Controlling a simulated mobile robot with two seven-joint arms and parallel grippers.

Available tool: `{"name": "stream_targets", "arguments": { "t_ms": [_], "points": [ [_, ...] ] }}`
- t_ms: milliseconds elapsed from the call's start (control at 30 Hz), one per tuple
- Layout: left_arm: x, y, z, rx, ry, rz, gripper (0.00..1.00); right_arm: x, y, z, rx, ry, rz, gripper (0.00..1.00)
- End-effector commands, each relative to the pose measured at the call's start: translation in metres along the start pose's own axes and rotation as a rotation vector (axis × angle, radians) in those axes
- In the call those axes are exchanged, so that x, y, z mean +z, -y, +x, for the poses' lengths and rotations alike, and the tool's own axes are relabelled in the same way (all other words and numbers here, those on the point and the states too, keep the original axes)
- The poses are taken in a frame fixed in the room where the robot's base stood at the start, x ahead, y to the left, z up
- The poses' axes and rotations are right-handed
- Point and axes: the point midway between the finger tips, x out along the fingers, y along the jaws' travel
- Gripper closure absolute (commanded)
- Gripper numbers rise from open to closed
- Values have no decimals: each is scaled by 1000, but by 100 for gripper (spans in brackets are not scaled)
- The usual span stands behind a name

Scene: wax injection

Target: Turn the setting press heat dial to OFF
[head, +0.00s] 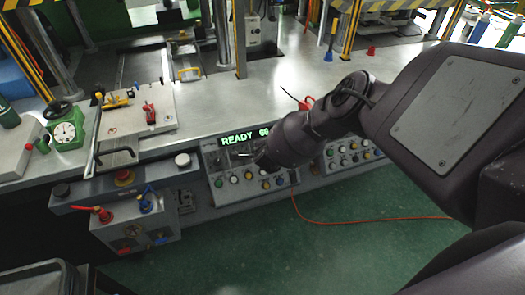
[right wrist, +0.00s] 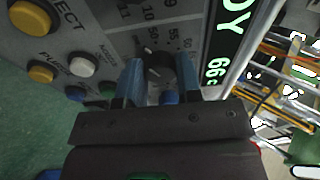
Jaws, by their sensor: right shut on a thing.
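The press control panel (head: 217,160) is on the front of the long bench in the head view, with a green display (head: 240,136) reading READY and 66. In the right wrist view a dark round dial (right wrist: 158,58) with a numbered scale around it sits between the two blue fingers of my right gripper (right wrist: 157,72). The gripper is shut on this dial. Its label and the pointer's exact setting are too hard to read. In the head view my right arm hides the dial. My left gripper is not in view.
Yellow buttons (right wrist: 40,74) and a white button (right wrist: 83,65) lie close to the left of my gripper. A second button panel (head: 352,153) is to the right. An orange cable (head: 350,219) lies on the green floor. A red-handled valve box (head: 135,230) is at left.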

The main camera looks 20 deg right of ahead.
Motion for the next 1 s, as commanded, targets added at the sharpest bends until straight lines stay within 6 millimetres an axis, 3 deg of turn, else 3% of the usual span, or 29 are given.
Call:
{"name": "stream_targets", "arguments": {
  "t_ms": [267, 300, 433, 767, 1000],
  "points": [
    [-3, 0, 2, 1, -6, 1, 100, -1, 0, 0, -1, -1, -2, 92],
    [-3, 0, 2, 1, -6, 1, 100, -1, 0, 0, -1, -1, -2, 63],
    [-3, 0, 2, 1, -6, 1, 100, -1, 0, 0, 0, -1, -2, 43],
    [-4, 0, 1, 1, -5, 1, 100, 0, 0, -2, 0, 0, -1, 42],
    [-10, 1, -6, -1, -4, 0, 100, -1, 2, -22, 2, 1, -1, 42]
  ]
}}
